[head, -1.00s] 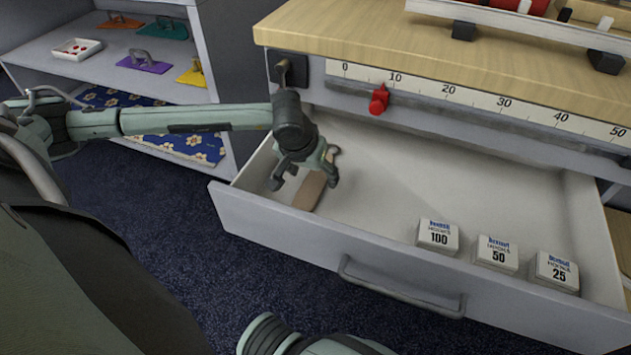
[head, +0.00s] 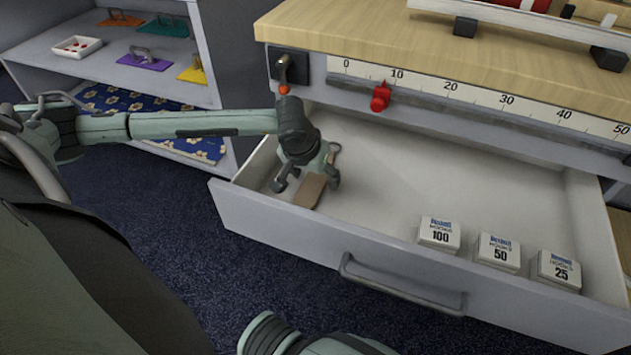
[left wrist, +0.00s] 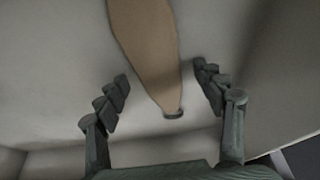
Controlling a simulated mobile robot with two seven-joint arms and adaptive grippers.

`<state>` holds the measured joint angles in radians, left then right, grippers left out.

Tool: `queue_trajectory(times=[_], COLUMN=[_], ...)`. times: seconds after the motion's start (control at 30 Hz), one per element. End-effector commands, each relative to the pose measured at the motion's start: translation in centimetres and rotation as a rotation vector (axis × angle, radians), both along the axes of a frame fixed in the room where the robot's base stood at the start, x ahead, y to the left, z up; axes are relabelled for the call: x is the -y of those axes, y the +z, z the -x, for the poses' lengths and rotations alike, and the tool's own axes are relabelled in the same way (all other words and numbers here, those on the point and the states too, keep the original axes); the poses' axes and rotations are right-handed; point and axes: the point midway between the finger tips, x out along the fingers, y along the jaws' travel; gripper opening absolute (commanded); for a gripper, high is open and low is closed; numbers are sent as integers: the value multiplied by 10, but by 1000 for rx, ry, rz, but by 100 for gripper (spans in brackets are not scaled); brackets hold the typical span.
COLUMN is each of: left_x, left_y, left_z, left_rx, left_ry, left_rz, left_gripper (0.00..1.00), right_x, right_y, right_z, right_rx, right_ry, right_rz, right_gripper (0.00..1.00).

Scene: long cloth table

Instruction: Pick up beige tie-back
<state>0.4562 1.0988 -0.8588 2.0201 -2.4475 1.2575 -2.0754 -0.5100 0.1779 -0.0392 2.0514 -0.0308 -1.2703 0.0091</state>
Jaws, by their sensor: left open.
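The beige tie-back (head: 309,190) lies flat at the left end of the open drawer. It has a metal ring at its far end in the head view. My left gripper (head: 306,187) is over it, open and empty, with fingers pointing down. In the left wrist view the tie-back (left wrist: 148,45) runs from the top edge down between the open fingers (left wrist: 163,92), tapering to a small dark ring (left wrist: 173,114). It lies a little nearer the right finger. I cannot tell how high the fingertips are above it. My right gripper does not show.
The drawer (head: 420,190) is pulled out below a wooden worktop (head: 380,40) with a ruler strip (head: 450,92). Several white boxes, including one marked 100 (head: 439,234), stand at its right front. The drawer's middle is clear. A shelf unit (head: 60,50) stands left.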

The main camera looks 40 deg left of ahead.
Motion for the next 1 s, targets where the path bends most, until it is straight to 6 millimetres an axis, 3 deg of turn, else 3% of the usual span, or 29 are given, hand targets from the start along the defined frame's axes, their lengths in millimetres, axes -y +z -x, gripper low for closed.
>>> queue_trajectory(times=[0.5, 0.93, 1.0], left_x=[0, 0, 0], left_y=[-2, -3, -3], left_z=[0, 1, 1], left_rx=[0, -2, -2], left_ry=[0, 0, 0], left_rz=[0, 0, 0], left_gripper=[69, 15, 15], right_x=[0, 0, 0], right_y=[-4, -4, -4], right_z=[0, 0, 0], right_rx=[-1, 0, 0], right_ry=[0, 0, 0], right_rz=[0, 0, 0], right_gripper=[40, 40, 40])
